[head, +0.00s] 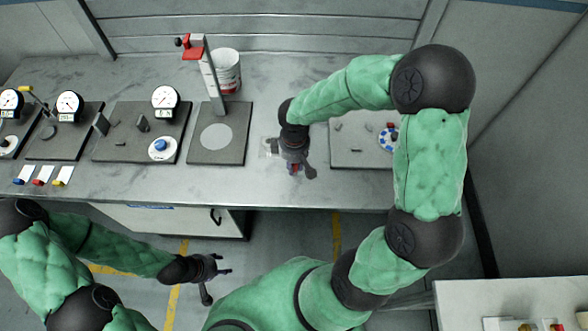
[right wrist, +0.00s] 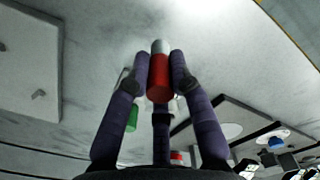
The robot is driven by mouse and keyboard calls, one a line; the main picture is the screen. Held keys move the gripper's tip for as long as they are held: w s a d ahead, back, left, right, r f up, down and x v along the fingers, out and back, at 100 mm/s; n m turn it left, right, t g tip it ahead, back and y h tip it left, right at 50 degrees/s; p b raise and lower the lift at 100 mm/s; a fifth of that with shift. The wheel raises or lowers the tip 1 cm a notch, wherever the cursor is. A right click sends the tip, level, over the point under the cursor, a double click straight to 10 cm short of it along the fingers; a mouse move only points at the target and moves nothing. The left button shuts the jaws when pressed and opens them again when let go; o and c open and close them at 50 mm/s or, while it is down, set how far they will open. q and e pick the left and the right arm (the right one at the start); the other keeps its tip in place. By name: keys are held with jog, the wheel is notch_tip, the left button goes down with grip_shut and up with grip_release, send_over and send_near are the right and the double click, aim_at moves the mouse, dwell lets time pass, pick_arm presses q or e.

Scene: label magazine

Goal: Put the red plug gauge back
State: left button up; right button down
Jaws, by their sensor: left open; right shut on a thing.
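The red plug gauge (right wrist: 158,78), a red cylinder with a silver end, is between the fingers of my right gripper (right wrist: 160,72) in the right wrist view. In the head view my right gripper (head: 294,172) is over the bench's front part, with a bit of the red gauge (head: 293,168) showing at its fingers. A green cylinder (right wrist: 131,118) shows behind the fingers in the right wrist view, partly hidden. A small pale block (head: 269,147) sits just left of the right gripper. My left gripper (head: 217,278) is open and empty, in front of the bench.
A dark plate with a grey disc and a height stand (head: 214,85) is left of the right gripper. A white tub (head: 227,72) stands behind it. Dial gauges (head: 165,97) and coloured tags (head: 42,175) are further left. A grey plate (head: 352,153) lies right, partly behind my arm.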

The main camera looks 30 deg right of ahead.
jog(key=shift+w+d+f, duration=0.1)
jog(key=shift+w+f, duration=0.1)
jog(key=shift+f, duration=0.2)
jog(key=shift+f+b, duration=0.35)
jog(key=shift+f, duration=1.05)
jog(key=shift+f, duration=0.15)
jog(key=c, duration=1.1)
grip_release()
